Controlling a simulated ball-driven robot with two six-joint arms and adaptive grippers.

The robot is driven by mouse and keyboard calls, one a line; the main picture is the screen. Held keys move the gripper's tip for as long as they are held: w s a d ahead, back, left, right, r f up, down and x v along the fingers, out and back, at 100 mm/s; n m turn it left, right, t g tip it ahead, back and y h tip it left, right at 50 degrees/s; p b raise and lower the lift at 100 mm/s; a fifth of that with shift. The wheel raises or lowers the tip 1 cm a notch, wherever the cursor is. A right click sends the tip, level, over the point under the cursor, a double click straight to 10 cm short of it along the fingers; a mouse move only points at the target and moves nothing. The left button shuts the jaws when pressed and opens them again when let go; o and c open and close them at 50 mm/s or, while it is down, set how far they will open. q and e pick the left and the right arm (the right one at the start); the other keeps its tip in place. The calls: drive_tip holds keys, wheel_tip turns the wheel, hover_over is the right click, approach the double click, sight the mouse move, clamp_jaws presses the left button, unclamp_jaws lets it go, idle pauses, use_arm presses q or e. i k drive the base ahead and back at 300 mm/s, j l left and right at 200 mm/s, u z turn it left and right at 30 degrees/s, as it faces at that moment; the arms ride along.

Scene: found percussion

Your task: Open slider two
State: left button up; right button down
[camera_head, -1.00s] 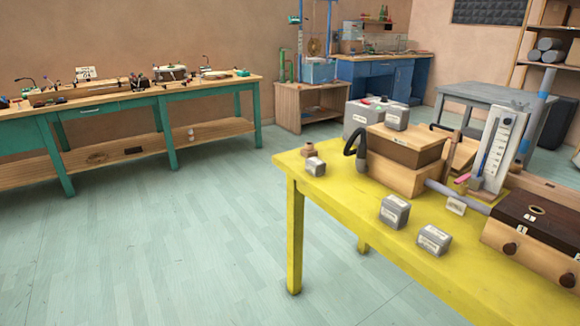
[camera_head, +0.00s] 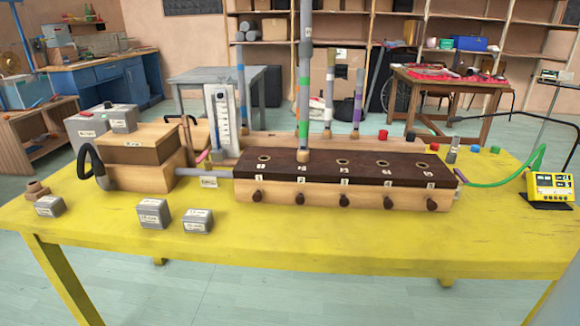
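A long wooden wind chest (camera_head: 320,209) with a dark brown top (camera_head: 325,170) lies on the yellow table. Several dark round knobs line its front face, below small number labels. The second knob from the left, the slider two knob (camera_head: 299,199), sits close to the front face like its neighbours. Dark-topped holes run along the chest, and a tall grey pipe (camera_head: 304,80) with coloured bands stands upright at the second position. How far each slider is drawn out is too small to tell. Neither of my grippers is in view.
A bellows-like wooden box (camera_head: 143,178) joins the chest's left end by a grey tube. Grey weight blocks (camera_head: 153,214) stand at the front left. A yellow meter (camera_head: 551,187) and green hose (camera_head: 520,178) are at the right. The table's front strip is clear.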

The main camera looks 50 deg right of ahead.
sight(300, 199)
drive_tip(key=z, duration=1.8)
